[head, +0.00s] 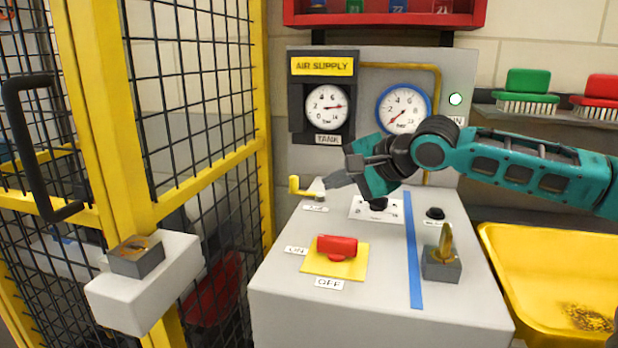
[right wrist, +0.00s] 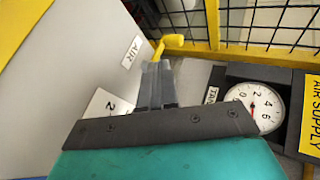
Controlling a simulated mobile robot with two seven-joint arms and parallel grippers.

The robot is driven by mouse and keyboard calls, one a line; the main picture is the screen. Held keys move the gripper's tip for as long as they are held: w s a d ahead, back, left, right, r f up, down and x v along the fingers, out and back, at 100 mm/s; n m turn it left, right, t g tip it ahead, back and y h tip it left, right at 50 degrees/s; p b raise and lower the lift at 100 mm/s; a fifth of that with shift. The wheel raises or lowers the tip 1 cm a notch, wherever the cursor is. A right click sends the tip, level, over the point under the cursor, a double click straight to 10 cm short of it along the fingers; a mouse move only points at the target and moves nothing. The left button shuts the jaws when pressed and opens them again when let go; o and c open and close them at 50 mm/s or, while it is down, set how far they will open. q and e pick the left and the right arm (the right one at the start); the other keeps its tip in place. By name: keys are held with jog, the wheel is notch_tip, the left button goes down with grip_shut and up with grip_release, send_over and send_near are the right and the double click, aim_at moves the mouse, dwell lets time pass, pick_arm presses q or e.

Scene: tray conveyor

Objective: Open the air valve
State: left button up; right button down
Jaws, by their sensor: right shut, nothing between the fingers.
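The air valve's small yellow lever (head: 294,185) stands at the back left of the grey console top, behind a small label. It also shows just past my fingertips in the right wrist view (right wrist: 172,41), next to the label reading AIR (right wrist: 132,52). My right gripper (head: 330,182) is shut and empty, its fingertips just right of the lever. In the right wrist view the closed fingers (right wrist: 156,75) point at the lever's base and partly cover it. I cannot tell whether they touch it. My left gripper is not in view.
The console (head: 380,300) carries a red handle (head: 337,245) on a yellow plate, a black knob (head: 377,203) below my gripper and a grey block with a brass piece (head: 442,262). The gauge panel (head: 368,75) rises behind. A yellow-framed fence (head: 105,120) stands left; a yellow bin (head: 550,270) is right.

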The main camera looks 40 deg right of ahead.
aim_at(297, 184)
jog(key=w, duration=0.1)
jog(key=w+a+f, duration=0.1)
jog(key=w, duration=0.3)
jog(key=shift+a+f+p, duration=0.15)
jog(key=shift+f+p, duration=0.1)
jog(key=shift+p, duration=0.15)
jog(key=shift+w+a+f, duration=0.1)
jog(key=shift+w+a, duration=0.05)
jog(key=shift+w, duration=0.6)
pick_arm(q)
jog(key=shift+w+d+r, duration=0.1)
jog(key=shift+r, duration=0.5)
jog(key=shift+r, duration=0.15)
